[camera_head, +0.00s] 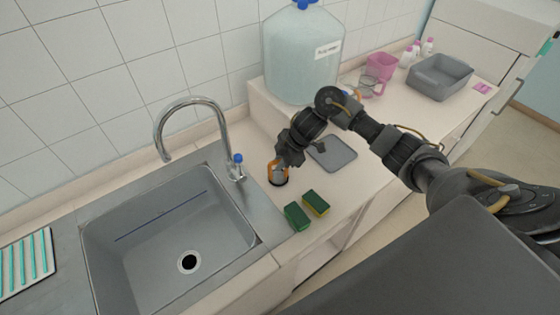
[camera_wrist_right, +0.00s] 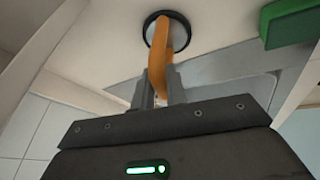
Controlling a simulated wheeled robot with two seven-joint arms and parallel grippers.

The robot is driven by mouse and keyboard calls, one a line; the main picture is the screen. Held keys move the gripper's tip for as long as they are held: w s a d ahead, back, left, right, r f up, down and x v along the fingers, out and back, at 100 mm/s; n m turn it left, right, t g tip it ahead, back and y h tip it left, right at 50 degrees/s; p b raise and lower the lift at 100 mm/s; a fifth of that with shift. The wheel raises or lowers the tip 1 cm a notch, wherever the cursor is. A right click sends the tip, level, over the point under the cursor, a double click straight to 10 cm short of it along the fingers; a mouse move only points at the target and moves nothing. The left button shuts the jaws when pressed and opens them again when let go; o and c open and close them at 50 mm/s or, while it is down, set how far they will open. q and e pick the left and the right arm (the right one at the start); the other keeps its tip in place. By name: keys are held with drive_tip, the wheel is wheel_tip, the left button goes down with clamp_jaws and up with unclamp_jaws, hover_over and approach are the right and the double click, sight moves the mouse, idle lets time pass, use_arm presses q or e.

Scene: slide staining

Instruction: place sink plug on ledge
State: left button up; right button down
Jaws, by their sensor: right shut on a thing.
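The sink plug (camera_head: 279,183) has a dark round rim and an orange loop-like part. It is at the pale ledge (camera_head: 262,150) right of the sink, beside the tap's base. In the right wrist view the plug (camera_wrist_right: 148,38) shows its black rim against the pale surface. My right gripper (camera_head: 284,160) is above it, its fingers (camera_wrist_right: 158,88) closed around the orange part. I cannot tell whether the plug rests on the ledge or is slightly above it. The sink (camera_head: 160,240) has an open dark drain. My left gripper is not in view.
Two green sponges (camera_head: 297,217) lie near the ledge's front edge. A grey tray (camera_head: 332,152) lies under my right arm. A large water container (camera_head: 300,55) stands behind. A chrome tap (camera_head: 222,125) with a blue-topped lever rises at the sink's back.

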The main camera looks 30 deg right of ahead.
drive_tip(key=shift+f, duration=0.2)
drive_tip(key=c, duration=1.4)
unclamp_jaws()
drive_tip(key=shift+r, duration=0.2)
drive_tip(key=p+v, duration=0.1)
drive_tip(key=v, duration=1.1)
